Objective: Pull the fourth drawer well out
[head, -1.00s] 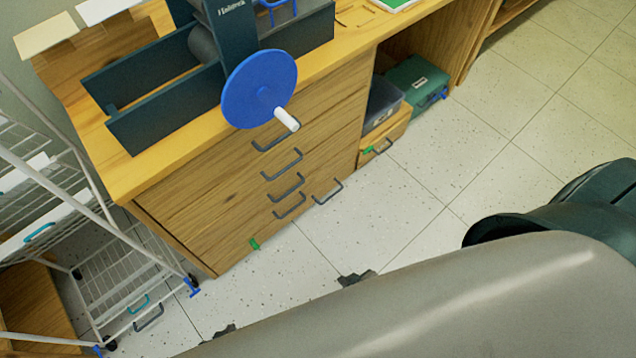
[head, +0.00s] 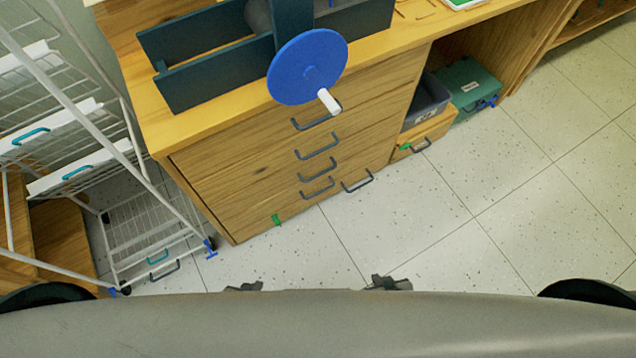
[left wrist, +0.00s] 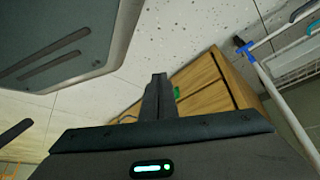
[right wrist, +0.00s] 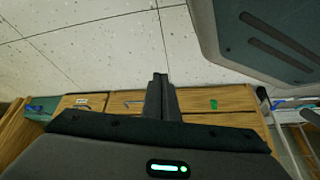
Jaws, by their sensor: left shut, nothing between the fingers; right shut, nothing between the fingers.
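The wooden drawer unit (head: 235,185) stands under the worktop in the head view, its drawers looking shut. Dark bar handles run down its front, from an upper handle (head: 316,122) to a low handle (head: 318,190). Another handle (head: 357,181) sits low and to the right; I cannot tell which drawer it belongs to. My left gripper (head: 245,287) and right gripper (head: 390,283) barely show above my body, apart from the unit. In the wrist views, the left fingers (left wrist: 158,95) and right fingers (right wrist: 160,95) are closed together and empty, with the wooden fronts beyond them.
A blue crank wheel (head: 307,67) with a white knob overhangs the worktop edge above the handles. A white wire rack (head: 150,235) stands close on the left. A grey bin on a wooden box (head: 430,133) and a green case (head: 470,82) sit right. Speckled floor in front is clear.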

